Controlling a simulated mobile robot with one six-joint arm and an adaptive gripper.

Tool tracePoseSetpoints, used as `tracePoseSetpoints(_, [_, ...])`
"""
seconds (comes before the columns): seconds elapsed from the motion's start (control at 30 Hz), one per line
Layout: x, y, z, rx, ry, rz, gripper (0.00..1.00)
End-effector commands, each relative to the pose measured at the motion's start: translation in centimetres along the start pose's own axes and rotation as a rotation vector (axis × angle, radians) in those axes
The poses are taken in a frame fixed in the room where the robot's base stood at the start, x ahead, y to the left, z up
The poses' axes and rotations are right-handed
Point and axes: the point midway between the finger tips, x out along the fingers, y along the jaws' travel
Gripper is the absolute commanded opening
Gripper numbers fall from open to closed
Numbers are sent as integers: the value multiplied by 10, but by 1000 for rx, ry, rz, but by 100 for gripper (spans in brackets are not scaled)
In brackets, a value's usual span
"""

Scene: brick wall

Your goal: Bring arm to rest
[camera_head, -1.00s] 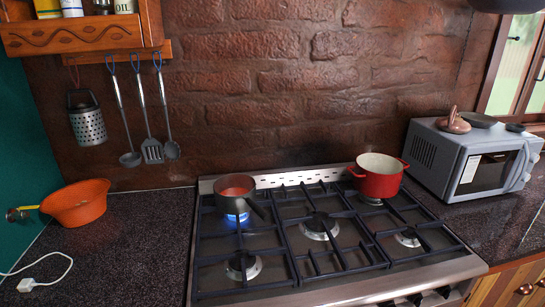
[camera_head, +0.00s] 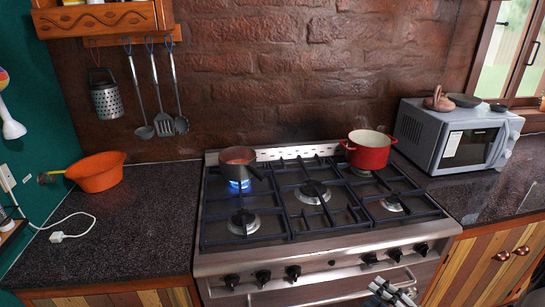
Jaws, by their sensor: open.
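My gripper and arm do not show in the head view. The stove (camera_head: 322,262) stands in the middle with several burners under black grates.
An orange bowl (camera_head: 97,180) and a white cable (camera_head: 70,236) lie on the left counter (camera_head: 140,232). A microwave (camera_head: 458,138) stands on the right counter. Utensils (camera_head: 144,97) hang below the wall cabinet. A striped black-and-white item (camera_head: 391,293) is at the oven handle.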

Motion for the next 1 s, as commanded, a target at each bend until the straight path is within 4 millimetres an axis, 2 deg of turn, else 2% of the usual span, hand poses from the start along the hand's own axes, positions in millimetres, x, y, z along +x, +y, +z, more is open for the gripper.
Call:
tracePoseSetpoints(0.03, [12, -18, 14, -13, -80, 28, 54])
tracePoseSetpoints(0.1, [26, -40, 40, -18, -203, 82, 54])
tracePoseSetpoints(0.23, [42, -75, 98, -42, -432, 230, 54])
tracePoseSetpoints(0.37, [44, -100, 152, -98, -612, 411, 54])
tracePoseSetpoints(0.53, [27, -120, 209, -224, -760, 670, 54])
tracePoseSetpoints(0.6, [16, -126, 226, -295, -789, 776, 54])
tracePoseSetpoints(0.73, [-6, -137, 247, -448, -789, 956, 54])
tracePoseSetpoints(0.83, [-22, -146, 255, -585, -746, 1069, 54])
tracePoseSetpoints(1.0, [-44, -166, 255, -822, -600, 1181, 54])
